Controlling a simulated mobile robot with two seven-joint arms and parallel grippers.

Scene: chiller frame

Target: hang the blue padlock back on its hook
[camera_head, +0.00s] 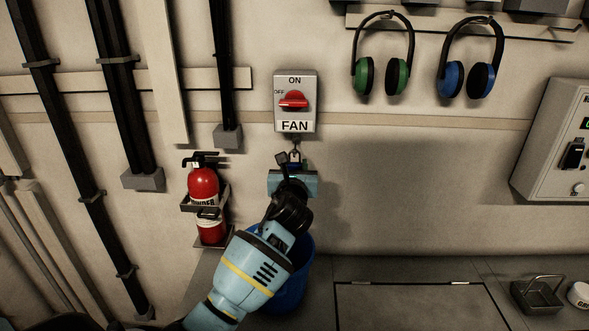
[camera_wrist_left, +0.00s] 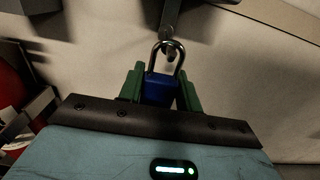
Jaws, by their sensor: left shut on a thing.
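The blue padlock (camera_wrist_left: 160,88) sits between the green fingers of my left gripper (camera_wrist_left: 161,92) in the left wrist view, its metal shackle pointing up. The gripper is shut on its body. The shackle is at a dark hook (camera_wrist_left: 169,50) that hangs from above; the hook's tip shows inside the shackle loop, but I cannot tell whether it bears the padlock. In the head view, my left gripper (camera_head: 292,172) is just below the FAN switch box (camera_head: 295,118), and the padlock (camera_head: 294,160) shows small above it, partly hidden. My right gripper is not in view.
A red fire extinguisher (camera_head: 203,187) is on the wall left of my gripper. A blue bin (camera_head: 295,285) stands below, partly behind my arm. Green earmuffs (camera_head: 364,76) and blue earmuffs (camera_head: 453,78) hang at upper right. The wall right of the gripper is clear.

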